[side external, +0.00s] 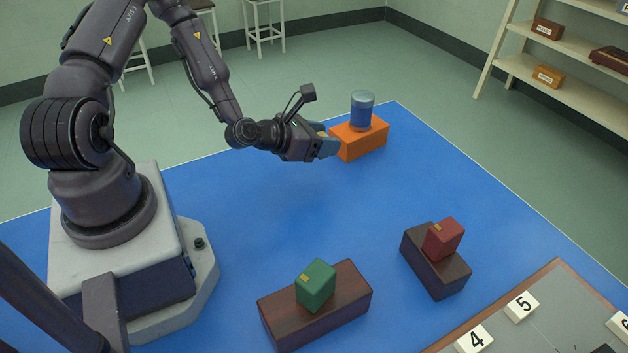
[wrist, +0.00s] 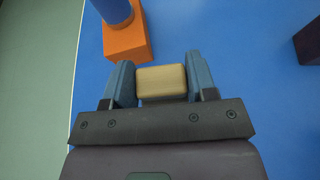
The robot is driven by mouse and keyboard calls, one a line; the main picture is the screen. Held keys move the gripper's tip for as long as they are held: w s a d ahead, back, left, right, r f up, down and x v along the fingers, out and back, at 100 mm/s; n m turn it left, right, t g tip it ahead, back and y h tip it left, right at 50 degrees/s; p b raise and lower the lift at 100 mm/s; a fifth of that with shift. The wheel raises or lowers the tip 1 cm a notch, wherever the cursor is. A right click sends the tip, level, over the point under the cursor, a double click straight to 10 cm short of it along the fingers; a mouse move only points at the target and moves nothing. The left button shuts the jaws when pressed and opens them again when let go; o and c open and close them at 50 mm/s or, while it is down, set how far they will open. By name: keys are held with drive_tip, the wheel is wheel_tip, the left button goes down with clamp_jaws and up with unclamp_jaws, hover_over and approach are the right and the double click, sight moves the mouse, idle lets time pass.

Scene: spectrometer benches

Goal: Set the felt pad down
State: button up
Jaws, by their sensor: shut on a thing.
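My gripper (side external: 328,144) is shut on a tan, rounded block-like piece, which I take to be the felt pad (wrist: 161,83). In the wrist view the pad sits between the two blue-grey fingers of my gripper (wrist: 162,78). In the side view the fingers hide nearly all of the pad. My gripper is over the blue mat (side external: 260,210), just left of an orange block (side external: 364,140) in the side view. I cannot tell whether the fingers touch that block.
A blue cylinder (side external: 362,108) stands on the orange block. A green cube (side external: 316,284) sits on a brown block (side external: 345,298), and a red cube (side external: 443,239) on a dark block (side external: 432,272). A grey board (side external: 545,320) with numbered tiles lies front right. The mat's middle is clear.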

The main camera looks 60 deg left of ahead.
sight(312, 182)
drive_tip(key=shift+s+a+f, duration=0.2)
drive_tip(key=shift+s+a, duration=0.5)
drive_tip(key=shift+s+f, duration=0.1)
drive_tip(key=shift+s, duration=0.15)
drive_tip(key=shift+d+f, duration=0.15)
drive_tip(key=shift+f, duration=1.8)
drive_tip(key=shift+d+f, duration=0.1)
drive_tip(key=shift+f, duration=1.8)
drive_tip(key=shift+f, duration=0.15)
drive_tip(key=o, duration=0.9)
